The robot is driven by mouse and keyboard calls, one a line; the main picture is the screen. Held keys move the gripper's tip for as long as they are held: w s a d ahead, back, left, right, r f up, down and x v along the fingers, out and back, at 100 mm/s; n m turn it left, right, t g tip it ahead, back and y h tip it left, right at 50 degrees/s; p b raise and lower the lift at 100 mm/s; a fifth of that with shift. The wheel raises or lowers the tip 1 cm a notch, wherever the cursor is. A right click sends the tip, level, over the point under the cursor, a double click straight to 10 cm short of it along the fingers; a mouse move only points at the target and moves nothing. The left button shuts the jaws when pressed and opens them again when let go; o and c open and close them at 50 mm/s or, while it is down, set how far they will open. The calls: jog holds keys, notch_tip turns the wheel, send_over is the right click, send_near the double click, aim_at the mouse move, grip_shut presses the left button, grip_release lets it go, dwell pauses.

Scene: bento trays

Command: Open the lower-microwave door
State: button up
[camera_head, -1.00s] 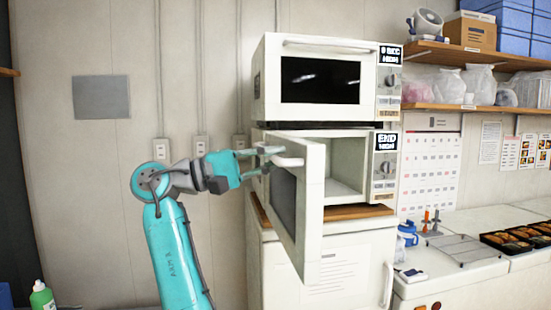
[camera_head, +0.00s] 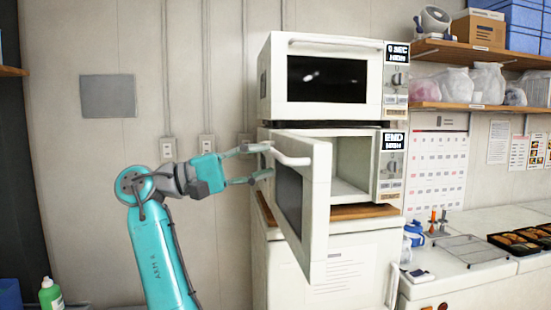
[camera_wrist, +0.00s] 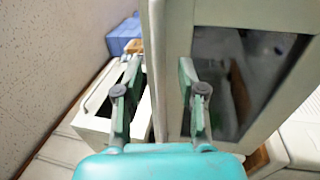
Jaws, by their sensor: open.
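The lower-microwave door (camera_head: 321,210) is white with a dark window and stands swung wide open, its interior (camera_head: 352,165) showing. Its pale bar handle (camera_head: 292,159) runs along the top of the outer face. My gripper (camera_head: 268,162) is open and empty at the left of the door, its fingertips near the handle's far left end. In the wrist view my gripper (camera_wrist: 161,68) has a white upright edge of the door between its fingers, with the dark window (camera_wrist: 243,75) to the right. Whether the fingers touch the door cannot be told.
The upper microwave (camera_head: 328,75) is closed, directly above. A white cabinet (camera_head: 352,262) stands below. A counter with a wire rack (camera_head: 470,249) and food trays (camera_head: 520,238) is at the right. A green bottle (camera_head: 50,294) is at lower left.

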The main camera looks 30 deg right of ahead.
jog(key=v, duration=0.8)
